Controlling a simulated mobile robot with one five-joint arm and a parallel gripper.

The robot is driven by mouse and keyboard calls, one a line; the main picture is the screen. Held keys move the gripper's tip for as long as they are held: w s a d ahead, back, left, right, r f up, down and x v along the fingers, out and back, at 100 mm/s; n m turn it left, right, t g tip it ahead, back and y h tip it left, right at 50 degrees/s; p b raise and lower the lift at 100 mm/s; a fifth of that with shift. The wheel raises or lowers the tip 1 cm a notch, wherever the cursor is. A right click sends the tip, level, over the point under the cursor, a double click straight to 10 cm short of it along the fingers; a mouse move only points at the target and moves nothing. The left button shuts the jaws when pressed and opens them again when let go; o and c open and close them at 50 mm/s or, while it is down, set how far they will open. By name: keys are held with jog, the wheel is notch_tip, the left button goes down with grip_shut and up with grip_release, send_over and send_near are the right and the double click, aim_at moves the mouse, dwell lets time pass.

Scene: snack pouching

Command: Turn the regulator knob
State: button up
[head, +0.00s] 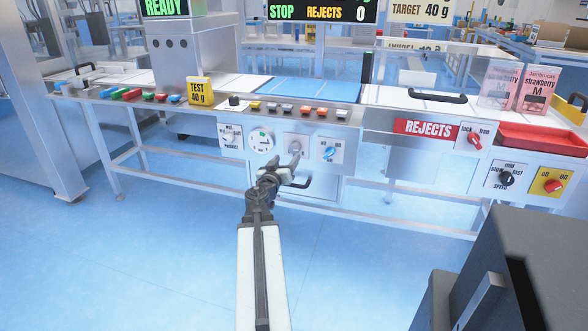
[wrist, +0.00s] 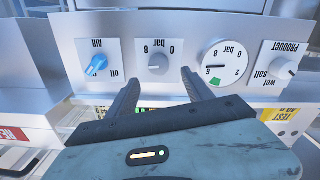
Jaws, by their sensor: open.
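The regulator knob (wrist: 158,62) is a grey round knob on a white plate marked 0, 8 and bar, near the middle of the wrist view, where labels appear upside down. My gripper (wrist: 160,82) is open and empty. Its two fingers point at the panel, one to each side of the knob's lower edge in the wrist view, and appear short of it. The head view shows my gripper (head: 285,170) just below the knob plate.
A pressure dial (wrist: 225,62) and a blue AIR knob (wrist: 96,65) flank the regulator. A PRODUCT knob (wrist: 284,67) is farther right in the wrist view. Several coloured buttons (head: 287,108) line the ledge above. A red REJECTS label (head: 428,129) is to the right.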

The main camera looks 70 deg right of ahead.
aim_at(293, 149)
jog(key=d, duration=0.8)
jog(key=shift+w, duration=0.1)
grip_shut()
jog(key=shift+r, duration=0.1)
